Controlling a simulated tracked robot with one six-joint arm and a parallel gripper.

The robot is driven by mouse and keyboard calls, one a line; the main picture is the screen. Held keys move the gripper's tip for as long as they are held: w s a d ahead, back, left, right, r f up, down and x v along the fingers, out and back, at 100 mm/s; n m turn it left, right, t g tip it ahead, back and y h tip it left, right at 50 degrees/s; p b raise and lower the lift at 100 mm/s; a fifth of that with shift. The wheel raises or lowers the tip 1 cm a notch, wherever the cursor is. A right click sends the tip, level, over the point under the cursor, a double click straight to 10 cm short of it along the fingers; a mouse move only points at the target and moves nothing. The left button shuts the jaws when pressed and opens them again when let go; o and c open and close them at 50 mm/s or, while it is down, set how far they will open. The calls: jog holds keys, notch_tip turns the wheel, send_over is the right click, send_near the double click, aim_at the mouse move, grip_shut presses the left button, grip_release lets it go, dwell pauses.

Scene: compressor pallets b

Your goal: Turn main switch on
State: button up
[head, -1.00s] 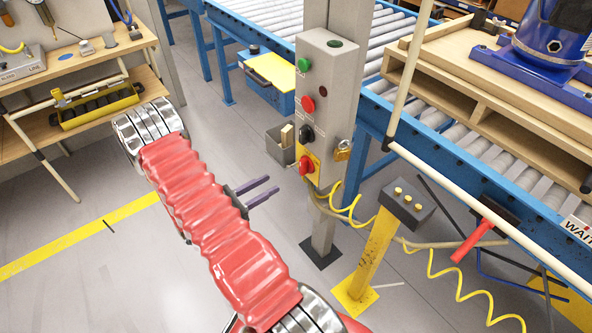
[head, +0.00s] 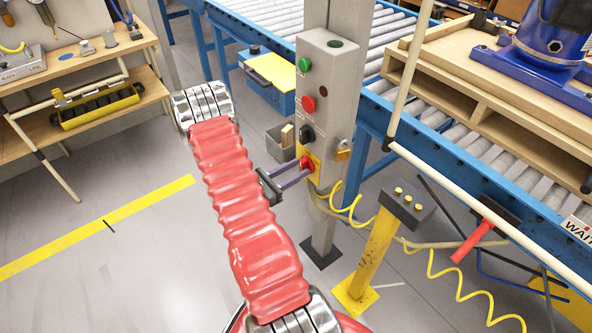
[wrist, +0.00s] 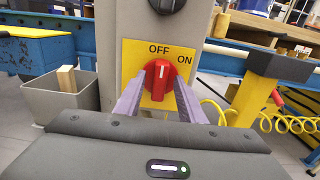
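The main switch is a red rotary knob (wrist: 158,80) on a yellow plate (wrist: 130,55) marked OFF at the top and ON at the upper right. The knob's white mark points up, towards OFF. The knob also shows low on the grey control box in the head view (head: 308,166). My gripper (wrist: 158,98) is open, with one purple finger on each side of the knob. I cannot tell whether the fingers touch it. In the head view my gripper (head: 298,168) reaches the switch from the left.
Above the knob on the control box (head: 338,75) are a black selector (head: 306,134), a red button (head: 308,104) and a green button (head: 304,65). A brass padlock (head: 343,150) hangs on its side. A grey bin (wrist: 60,95) stands left of the post.

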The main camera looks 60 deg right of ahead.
jog(key=shift+d, duration=0.1)
grip_shut()
dwell(0.5)
jog(key=shift+m, duration=0.4)
jog(key=m, duration=0.6)
jog(key=shift+s, duration=0.2)
jog(key=m, duration=0.3)
jog(key=shift+s+f+m, duration=0.1)
jog(key=shift+f+m, duration=0.05)
jog(key=shift+m, duration=0.15)
jog(key=shift+f+m, duration=0.15)
jog(key=shift+m, duration=1.65)
jog(key=shift+a, duration=0.2)
jog(key=shift+s, duration=0.1)
